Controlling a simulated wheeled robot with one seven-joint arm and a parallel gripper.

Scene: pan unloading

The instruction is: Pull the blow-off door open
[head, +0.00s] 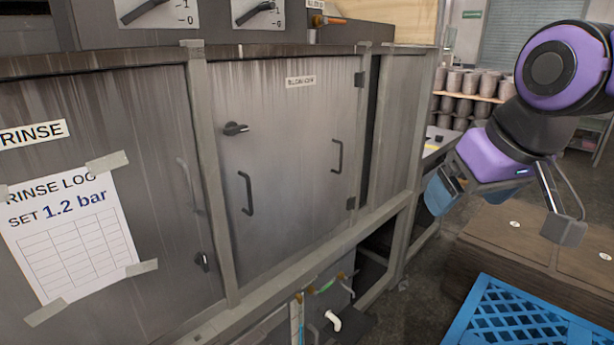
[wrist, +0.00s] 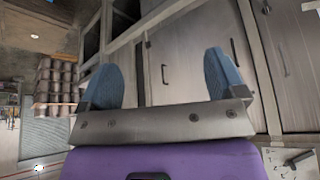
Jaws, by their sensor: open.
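The blow-off door (head: 285,135) is a streaked grey metal panel with a small label, and it looks closed in its frame. It carries two dark bar handles, a left one (head: 246,193) and a right one (head: 337,156) near the hinge side.
A rinse panel (head: 150,130) with a taped log sheet (head: 72,235) adjoins on the left. A blue crate (head: 520,320) and brown surface (head: 540,250) lie below my arm. Shelves of grey pots (head: 465,95) stand behind. A white pipe (head: 333,320) sticks out under the door.

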